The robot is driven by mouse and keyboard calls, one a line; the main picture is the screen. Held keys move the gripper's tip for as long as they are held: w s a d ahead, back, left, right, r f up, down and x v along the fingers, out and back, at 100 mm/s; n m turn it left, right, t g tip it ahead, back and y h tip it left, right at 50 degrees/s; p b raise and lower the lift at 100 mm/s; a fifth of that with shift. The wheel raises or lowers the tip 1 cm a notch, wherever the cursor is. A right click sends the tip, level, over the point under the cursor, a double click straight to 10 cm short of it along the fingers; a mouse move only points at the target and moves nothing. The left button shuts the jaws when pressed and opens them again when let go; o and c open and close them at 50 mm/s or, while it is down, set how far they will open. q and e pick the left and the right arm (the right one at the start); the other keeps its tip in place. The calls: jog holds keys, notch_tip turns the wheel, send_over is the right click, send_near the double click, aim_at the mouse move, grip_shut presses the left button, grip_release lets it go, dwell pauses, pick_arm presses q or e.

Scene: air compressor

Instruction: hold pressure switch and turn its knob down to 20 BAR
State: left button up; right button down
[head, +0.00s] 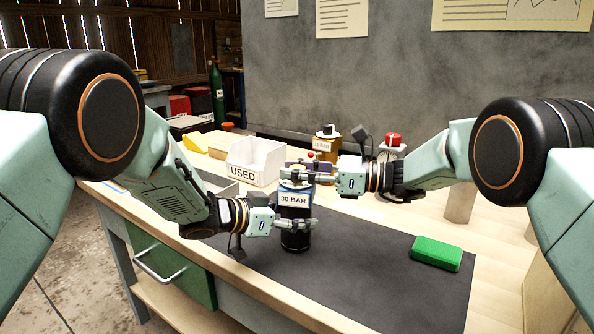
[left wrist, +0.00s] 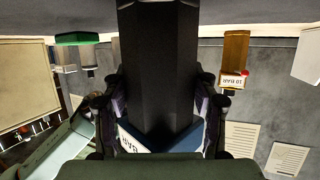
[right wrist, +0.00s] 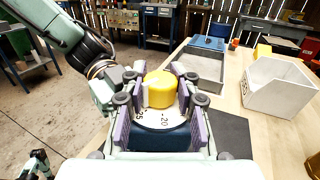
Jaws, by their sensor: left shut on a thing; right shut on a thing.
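The pressure switch (head: 295,212), with a black body, a blue upper part and a "30 BAR" label, stands upright at the dark mat. My left gripper (head: 297,226) is shut around its body from the left, below the label. In the left wrist view, the switch's black body (left wrist: 160,70) lies between the purple pads. My right gripper (head: 298,178) is shut on the yellow knob (right wrist: 161,88) at the top. In the right wrist view, the knob sits between purple pads above a white dial with "25" and "20" marks. The exact setting cannot be read.
A white bin (head: 256,161) marked "USED" stands behind the switch, with a grey tray (right wrist: 200,68) beside it. A green block (head: 436,253) lies at the mat's right. A labelled switch (head: 325,146) and a red-topped object (head: 393,140) stand farther back. The mat's front is clear.

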jog(key=shift+d+r+n+g, duration=0.15)
jog(key=shift+n+g, duration=1.05)
jog(key=shift+g, duration=0.7)
jog(key=c, duration=1)
grip_release()
jog(key=d, duration=0.7)
jog(key=shift+d, duration=0.15)
